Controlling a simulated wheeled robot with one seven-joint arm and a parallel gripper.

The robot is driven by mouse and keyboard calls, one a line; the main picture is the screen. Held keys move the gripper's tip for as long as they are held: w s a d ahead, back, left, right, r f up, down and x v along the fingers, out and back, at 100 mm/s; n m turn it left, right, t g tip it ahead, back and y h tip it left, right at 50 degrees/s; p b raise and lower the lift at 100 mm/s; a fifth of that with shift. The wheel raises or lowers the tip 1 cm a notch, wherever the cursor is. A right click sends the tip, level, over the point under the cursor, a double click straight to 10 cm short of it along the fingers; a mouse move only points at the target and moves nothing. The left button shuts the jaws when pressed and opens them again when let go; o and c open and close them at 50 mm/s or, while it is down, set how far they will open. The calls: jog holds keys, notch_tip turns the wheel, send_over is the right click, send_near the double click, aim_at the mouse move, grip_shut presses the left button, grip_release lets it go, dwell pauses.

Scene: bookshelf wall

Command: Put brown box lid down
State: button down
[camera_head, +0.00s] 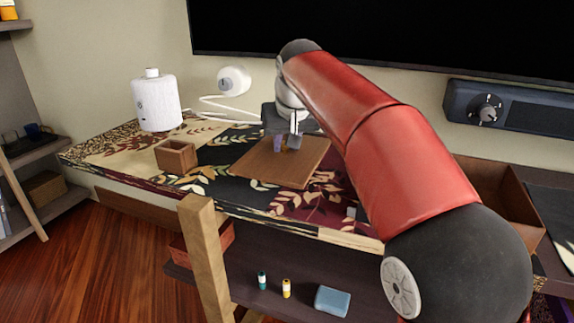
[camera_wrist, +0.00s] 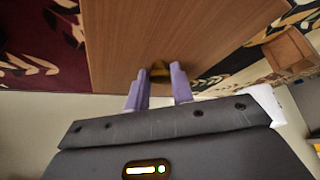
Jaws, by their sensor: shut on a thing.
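The brown box lid (camera_head: 262,167) is a flat wooden panel, level over the patterned tabletop near its middle. I cannot tell whether it touches the surface or is slightly above it. My gripper (camera_head: 285,145) comes down over the lid's far part, with its purple fingers shut on the lid's small knob. In the wrist view the lid (camera_wrist: 150,30) fills the upper middle.
A small open brown box (camera_head: 177,160) stands left of the lid. A white canister (camera_head: 156,105) and white lamp (camera_head: 233,80) are behind. A larger open brown box (camera_head: 512,200) is at right, partly behind my arm. The shelf below holds small bottles and a blue block (camera_head: 332,301).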

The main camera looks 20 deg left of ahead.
aim_at(287, 155)
jog(key=shift+f+b, duration=0.55)
jog(key=shift+f, duration=1.35)
jog(key=shift+f, duration=0.15)
jog(key=c, duration=1.2)
grip_release()
